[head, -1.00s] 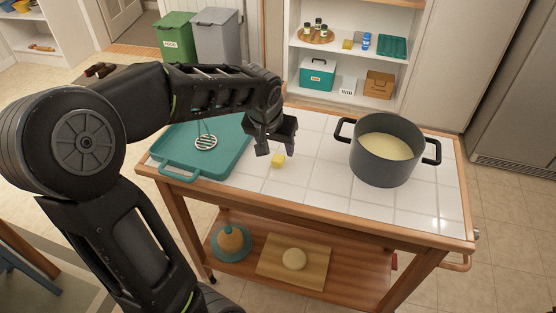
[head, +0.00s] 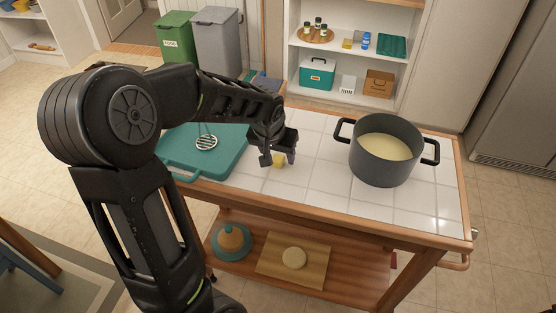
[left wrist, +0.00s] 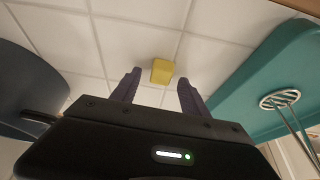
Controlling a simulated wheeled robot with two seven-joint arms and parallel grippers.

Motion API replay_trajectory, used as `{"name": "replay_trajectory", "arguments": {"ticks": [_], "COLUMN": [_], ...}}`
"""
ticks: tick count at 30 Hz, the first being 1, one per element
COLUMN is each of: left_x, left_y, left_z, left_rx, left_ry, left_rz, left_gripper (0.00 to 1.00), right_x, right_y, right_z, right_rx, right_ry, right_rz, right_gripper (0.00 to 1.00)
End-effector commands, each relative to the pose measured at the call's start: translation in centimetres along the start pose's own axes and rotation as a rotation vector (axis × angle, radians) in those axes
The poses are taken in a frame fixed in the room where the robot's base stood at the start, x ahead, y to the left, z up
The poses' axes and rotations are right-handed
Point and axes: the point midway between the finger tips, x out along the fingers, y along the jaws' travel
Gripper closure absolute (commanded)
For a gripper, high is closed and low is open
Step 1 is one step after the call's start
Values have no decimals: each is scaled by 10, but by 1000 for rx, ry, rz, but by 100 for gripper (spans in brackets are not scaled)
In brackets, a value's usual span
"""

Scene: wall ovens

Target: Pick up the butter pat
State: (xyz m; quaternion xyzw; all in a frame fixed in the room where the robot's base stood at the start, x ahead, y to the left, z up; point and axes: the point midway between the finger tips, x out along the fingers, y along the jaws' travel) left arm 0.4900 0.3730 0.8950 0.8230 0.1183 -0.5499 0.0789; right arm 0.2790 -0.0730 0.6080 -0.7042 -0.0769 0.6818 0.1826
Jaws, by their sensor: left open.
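The butter pat (head: 279,161) is a small yellow block on the white tiled top of the cart, right of the teal tray. In the left wrist view the butter pat (left wrist: 162,71) lies just beyond the fingertips, roughly between their lines. My left gripper (head: 278,160) is open and empty, close above the butter pat and partly over it in the head view. Its two dark fingers (left wrist: 160,88) stand apart in the left wrist view. My right gripper is not in view.
The teal tray (head: 180,166) holds a potato masher (head: 207,142) at the left of the cart top. A dark pot (head: 380,167) of pale yellow contents stands to the right. Bare tiles (head: 320,180) lie between. The lower shelf holds a board (head: 275,270) with a round pale item.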

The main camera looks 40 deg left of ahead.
Motion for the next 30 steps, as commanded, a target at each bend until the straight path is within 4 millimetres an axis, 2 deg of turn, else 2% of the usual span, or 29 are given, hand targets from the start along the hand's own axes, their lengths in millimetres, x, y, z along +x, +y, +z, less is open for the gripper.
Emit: {"name": "replay_trajectory", "arguments": {"ticks": [10, 27, 30], "left_x": [0, 0, 0], "left_y": [0, 0, 0], "left_z": [0, 0, 0], "left_rx": [0, 0, 0], "left_ry": [0, 0, 0], "left_rz": [0, 0, 0], "left_gripper": [49, 96, 100], "right_x": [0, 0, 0], "right_y": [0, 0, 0], "right_z": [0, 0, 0], "right_rx": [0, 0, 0], "right_ry": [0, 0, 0], "right_rz": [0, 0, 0], "right_gripper": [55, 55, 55]}}
